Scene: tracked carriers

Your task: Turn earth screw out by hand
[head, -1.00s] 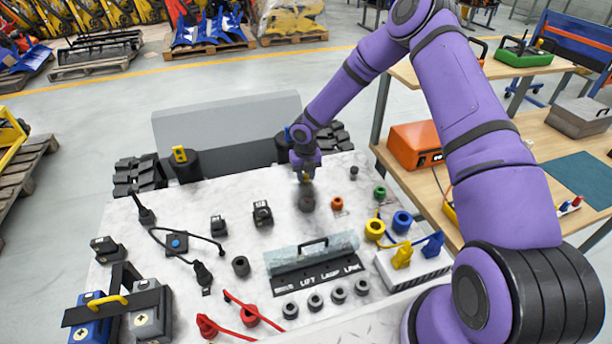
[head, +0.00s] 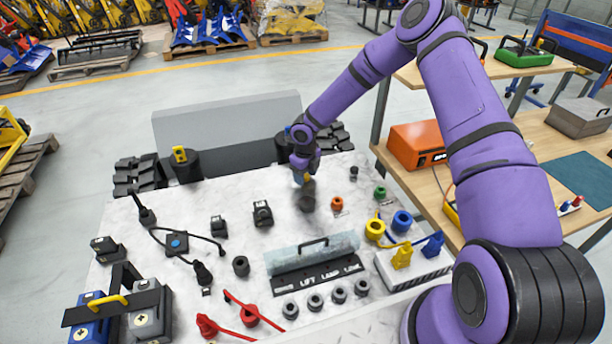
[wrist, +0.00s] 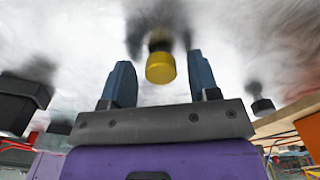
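The earth screw shows in the wrist view as a round yellow knob (wrist: 160,68) on a dark, blurred post. In the head view only a speck of yellow shows beside the fingers, above a dark round base (head: 307,202) on the bench top. My gripper (wrist: 160,82) has its two blue-grey fingers on either side of the knob, with a gap on each side. The fingers are open and do not appear to touch it. In the head view my gripper (head: 303,180) points down at the base and partly hides the screw.
An orange ring socket (head: 337,203) and a green one (head: 380,192) stand close to the right. A black camera-like block (head: 262,213) is to the left. A lift lamp bar (head: 312,262) lies in front. Yellow and blue connectors (head: 401,257) are at front right.

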